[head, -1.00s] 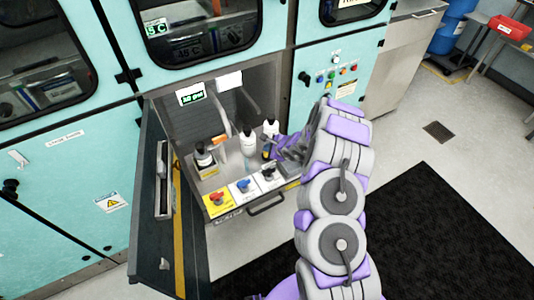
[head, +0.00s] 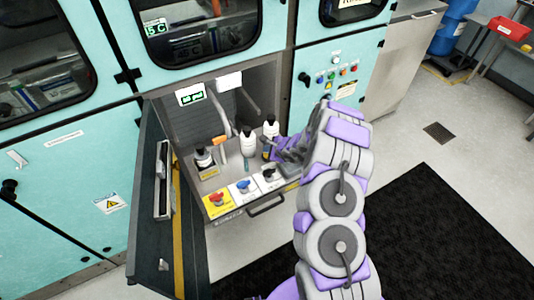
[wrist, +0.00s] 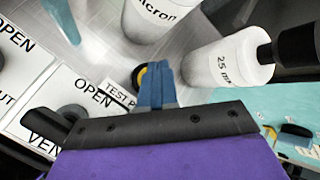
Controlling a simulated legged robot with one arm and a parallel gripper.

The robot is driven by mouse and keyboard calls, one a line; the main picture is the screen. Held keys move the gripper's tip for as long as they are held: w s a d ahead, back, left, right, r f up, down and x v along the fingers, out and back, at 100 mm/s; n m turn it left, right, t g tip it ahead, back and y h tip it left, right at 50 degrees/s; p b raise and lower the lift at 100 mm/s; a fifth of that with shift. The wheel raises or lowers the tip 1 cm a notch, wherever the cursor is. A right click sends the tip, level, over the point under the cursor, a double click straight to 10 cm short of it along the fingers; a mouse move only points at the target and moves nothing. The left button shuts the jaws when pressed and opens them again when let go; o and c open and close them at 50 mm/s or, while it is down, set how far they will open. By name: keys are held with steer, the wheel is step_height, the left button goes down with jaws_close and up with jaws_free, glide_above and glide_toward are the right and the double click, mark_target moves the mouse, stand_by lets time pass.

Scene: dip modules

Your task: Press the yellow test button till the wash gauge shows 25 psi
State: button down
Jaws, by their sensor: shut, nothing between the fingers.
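In the head view my gripper (head: 270,149) reaches into the open cabinet bay among the bottles, and the button is hidden there. A small display with green text (head: 191,95) hangs at the back of the bay; its number is too small to read.
White bottles stand close by, one marked "2.5 m..." (wrist: 226,62) and one marked "...icron" (wrist: 150,18). Red (head: 217,199), blue (head: 243,186) and black (head: 269,174) valve handles line the front. An open dark door (head: 150,215) stands at the left.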

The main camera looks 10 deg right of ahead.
steer(key=shift+f, duration=0.3)
steer(key=shift+r, duration=0.1)
stand_by(0.4)
steer(key=shift+r, duration=1)
steer(key=shift+r+p, duration=0.95)
steer(key=shift+r, duration=1.5)
